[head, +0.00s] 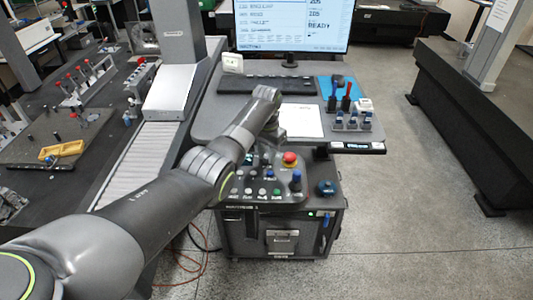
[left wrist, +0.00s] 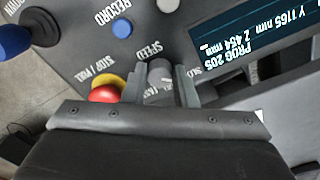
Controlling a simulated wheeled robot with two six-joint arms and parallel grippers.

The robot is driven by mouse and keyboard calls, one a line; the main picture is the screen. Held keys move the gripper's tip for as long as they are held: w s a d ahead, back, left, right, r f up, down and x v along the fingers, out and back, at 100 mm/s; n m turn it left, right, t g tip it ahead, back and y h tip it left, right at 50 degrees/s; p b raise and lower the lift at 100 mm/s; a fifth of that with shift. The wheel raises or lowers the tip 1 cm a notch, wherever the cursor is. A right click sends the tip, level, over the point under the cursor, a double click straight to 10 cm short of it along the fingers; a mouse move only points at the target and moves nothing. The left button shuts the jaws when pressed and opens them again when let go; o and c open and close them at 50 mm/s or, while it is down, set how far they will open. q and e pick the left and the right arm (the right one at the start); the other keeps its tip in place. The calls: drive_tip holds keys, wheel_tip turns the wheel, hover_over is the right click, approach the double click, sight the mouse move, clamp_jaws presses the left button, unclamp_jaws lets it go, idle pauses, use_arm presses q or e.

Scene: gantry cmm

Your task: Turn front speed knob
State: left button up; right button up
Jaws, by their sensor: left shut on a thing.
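The front speed knob (left wrist: 159,70) is a small grey knob with a pale pointer line, on the dark control panel (head: 262,195) beside the printed word SPEED. My left gripper (left wrist: 160,84) has its two fingers on either side of the knob and is shut on it. In the head view my left arm reaches over the panel from the left, and it hides the knob and most of the gripper there. My right gripper is in neither view.
A red stop button on a yellow base (head: 290,158) sits close beside the knob; it also shows in the wrist view (left wrist: 104,92). A blue button (left wrist: 122,28), a blue-topped joystick (head: 295,180) and a lit display (left wrist: 255,38) are nearby. A monitor (head: 290,25) stands behind.

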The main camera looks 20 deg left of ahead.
use_arm(q)
drive_tip(key=o, duration=1)
drive_tip(key=shift+w, duration=0.1)
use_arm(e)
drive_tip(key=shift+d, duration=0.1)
